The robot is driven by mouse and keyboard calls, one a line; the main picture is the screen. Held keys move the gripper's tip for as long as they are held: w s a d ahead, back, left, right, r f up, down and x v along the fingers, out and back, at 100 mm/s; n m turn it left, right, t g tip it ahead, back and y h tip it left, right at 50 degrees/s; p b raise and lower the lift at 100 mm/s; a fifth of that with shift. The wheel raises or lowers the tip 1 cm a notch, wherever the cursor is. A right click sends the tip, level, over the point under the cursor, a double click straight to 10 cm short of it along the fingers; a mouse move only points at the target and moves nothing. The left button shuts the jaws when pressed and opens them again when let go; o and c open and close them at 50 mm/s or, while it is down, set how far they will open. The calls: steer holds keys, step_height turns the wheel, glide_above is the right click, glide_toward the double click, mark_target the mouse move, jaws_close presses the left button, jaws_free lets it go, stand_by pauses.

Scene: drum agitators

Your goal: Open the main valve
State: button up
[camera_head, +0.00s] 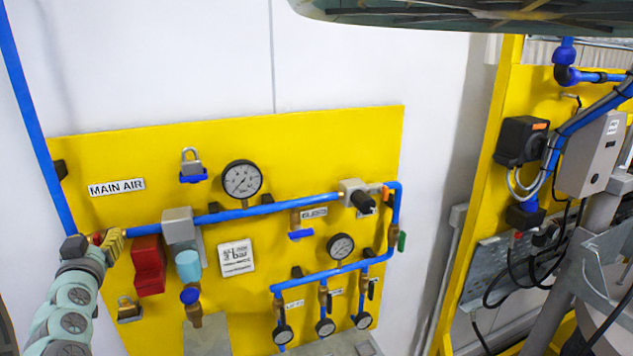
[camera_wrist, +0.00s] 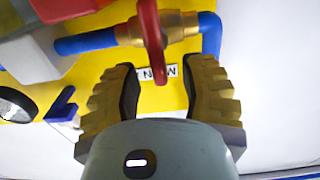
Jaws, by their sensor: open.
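The main valve is a brass body (camera_wrist: 178,26) with a red lever handle (camera_wrist: 151,38) on the blue pipe, near the MAIN AIR label (camera_head: 116,187). In the head view a small red part of the handle (camera_head: 97,238) shows at the panel's left side; my gripper hides most of the valve. My gripper (camera_wrist: 160,78) has its two yellow ribbed fingers apart and nothing held in them. In the wrist view the handle's end reaches into the gap between the fingertips. I see no clear contact. My gripper also shows in the head view (camera_head: 95,242).
The yellow panel (camera_head: 300,150) carries a red block (camera_head: 148,267), a grey unit (camera_head: 178,226), gauges (camera_head: 241,179), padlocks (camera_head: 130,309) and blue pipes close by. A vertical blue pipe (camera_head: 35,125) runs at left. A second yellow frame (camera_head: 490,170) with cables stands at right.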

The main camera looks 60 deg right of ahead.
steer(key=shift+w+d, duration=0.4)
steer(key=shift+w, duration=0.05)
steer(key=shift+a, duration=0.1)
jaws_close()
